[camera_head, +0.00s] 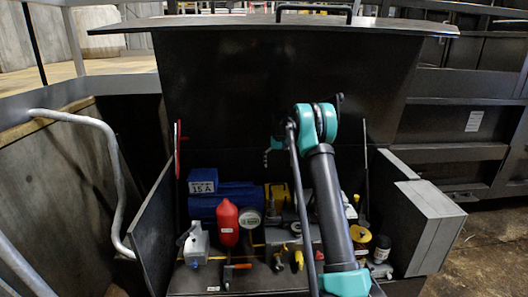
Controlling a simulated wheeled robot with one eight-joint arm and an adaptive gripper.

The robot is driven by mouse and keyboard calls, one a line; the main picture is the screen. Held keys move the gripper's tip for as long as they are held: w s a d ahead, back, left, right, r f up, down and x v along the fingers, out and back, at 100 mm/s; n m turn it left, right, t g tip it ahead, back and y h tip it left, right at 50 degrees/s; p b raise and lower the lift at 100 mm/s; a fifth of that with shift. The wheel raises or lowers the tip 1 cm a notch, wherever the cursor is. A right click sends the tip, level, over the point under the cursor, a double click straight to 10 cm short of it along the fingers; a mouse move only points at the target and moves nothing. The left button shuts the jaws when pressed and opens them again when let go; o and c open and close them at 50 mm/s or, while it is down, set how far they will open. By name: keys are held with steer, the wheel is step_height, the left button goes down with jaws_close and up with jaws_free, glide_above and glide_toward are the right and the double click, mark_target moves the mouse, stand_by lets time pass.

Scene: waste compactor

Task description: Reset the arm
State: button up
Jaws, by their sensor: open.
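My arm (326,190) stands up in front of an open black box, with dark links and teal joints. One teal joint (315,122) is at the top, before the raised lid, and another teal joint (347,284) is at the bottom edge. A thin dark bar runs down along the left of the thick link. I cannot make out my gripper's fingers in this view. The arm hides part of the box's contents behind it.
The open box has a raised black lid (220,85). Inside are a red bottle (227,224), a blue case (203,181), a yellow item (277,195) and several small parts. Grey blocks (428,226) stand at the right wall. A curved grey rail (112,165) is at left.

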steer(key=s+d+r+t, duration=0.1)
steer(key=s+r, duration=0.3)
steer(key=s, duration=0.9)
steer(key=s+d+r+t, duration=0.15)
steer(key=s+r, duration=0.25)
steer(key=s, duration=0.8)
steer(key=s+f, duration=0.3)
steer(key=s, duration=0.6)
steer(key=s+d+f+t, duration=0.1)
steer(key=s+f, duration=0.2)
steer(key=s, duration=0.7)
steer(key=s+f, duration=0.2)
steer(key=s, duration=0.8)
steer(key=shift+s+d+f, duration=0.15)
steer(key=shift+s+f, duration=0.1)
steer(key=shift+f, duration=0.15)
steer(key=shift+t, duration=0.25)
